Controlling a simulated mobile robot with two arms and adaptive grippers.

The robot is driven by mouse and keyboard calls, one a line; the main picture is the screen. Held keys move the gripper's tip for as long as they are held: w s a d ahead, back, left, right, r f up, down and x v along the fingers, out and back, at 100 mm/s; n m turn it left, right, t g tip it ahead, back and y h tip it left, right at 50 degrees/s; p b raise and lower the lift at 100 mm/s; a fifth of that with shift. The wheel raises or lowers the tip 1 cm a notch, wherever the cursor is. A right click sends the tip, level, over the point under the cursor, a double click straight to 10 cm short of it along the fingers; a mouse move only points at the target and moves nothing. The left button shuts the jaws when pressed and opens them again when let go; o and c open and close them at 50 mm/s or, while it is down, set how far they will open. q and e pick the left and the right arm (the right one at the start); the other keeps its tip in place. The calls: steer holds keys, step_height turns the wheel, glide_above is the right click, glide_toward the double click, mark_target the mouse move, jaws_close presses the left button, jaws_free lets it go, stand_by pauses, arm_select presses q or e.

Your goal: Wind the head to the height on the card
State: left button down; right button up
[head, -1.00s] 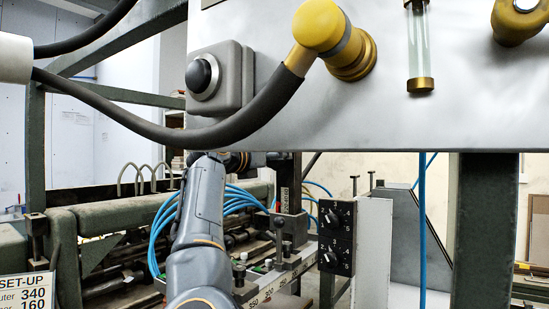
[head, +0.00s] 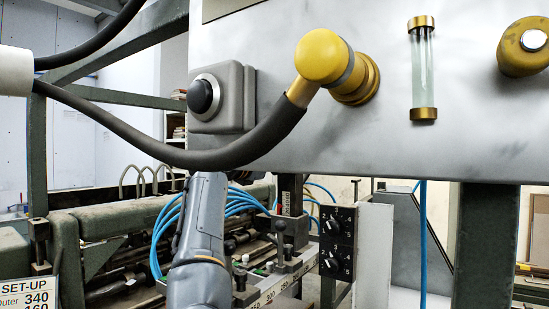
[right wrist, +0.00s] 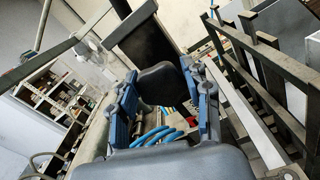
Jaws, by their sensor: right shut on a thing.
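The set-up card (head: 28,291) at lower left of the head view reads "Outer 340"; a line below is cut off, showing about "160". My right gripper (right wrist: 165,95) has blue fingers in the right wrist view, shut on a dark knob (right wrist: 165,82). A dark upright plate (right wrist: 147,40) stands behind the knob. In the head view my arm rises at lower centre, and its gripper is hidden behind the grey panel (head: 445,140). A dark upright post (head: 289,196) stands above a numbered scale (head: 272,292). My left gripper is out of view.
The panel carries a yellow handle (head: 320,60), a black button (head: 204,96) and a glass tube (head: 422,75). A thick black hose (head: 190,158) crosses in front. Blue hoses (head: 165,225), dials (head: 337,242) and rollers crowd the machine below.

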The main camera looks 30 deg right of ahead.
steer(key=m, duration=0.2)
steer(key=m+p, duration=0.1)
steer(key=m, duration=0.1)
steer(key=shift+s+d+m, duration=0.15)
steer(key=shift+m, duration=0.15)
steer(key=m, duration=0.4)
steer(key=shift+s+p, duration=0.1)
steer(key=shift+p, duration=0.2)
steer(key=shift+r+m, duration=0.15)
steer(key=shift+m, duration=0.15)
steer(key=o, duration=0.9)
steer(key=shift+o, duration=1.3)
steer(key=shift+d+f, duration=0.15)
steer(key=shift+f, duration=0.05)
steer(key=shift+w+d+f, duration=0.1)
steer(key=shift+w, duration=0.1)
